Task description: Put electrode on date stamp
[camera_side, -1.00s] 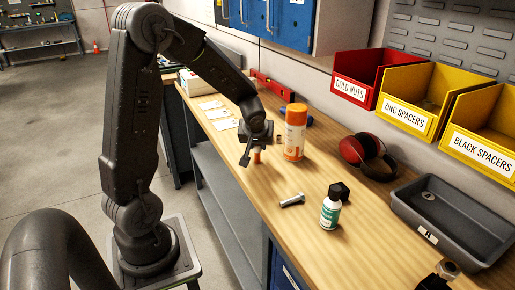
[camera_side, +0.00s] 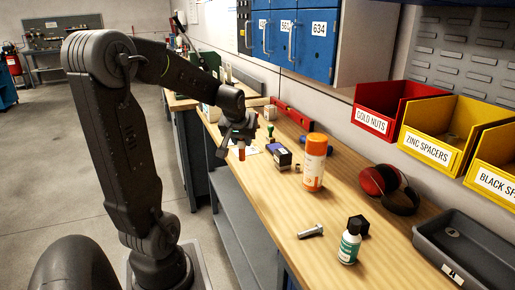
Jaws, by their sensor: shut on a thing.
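My gripper (camera_side: 238,138) is shut on the electrode (camera_side: 241,151), a small orange-brown cylinder that hangs below the jaws. The gripper is above the left edge of the workbench, toward the far part. A dark block with blue and a pale front (camera_side: 283,158), which looks like the date stamp, stands on the bench to the right of the gripper, apart from the electrode. A small green-topped item (camera_side: 270,131) stands just behind it; I cannot tell what it is.
An orange-and-white canister (camera_side: 315,163) stands right of the block. A bolt (camera_side: 311,231), a green-labelled bottle (camera_side: 350,240), red ear muffs (camera_side: 381,181) and a grey tray (camera_side: 467,246) are nearer. A red level (camera_side: 292,114) lies behind.

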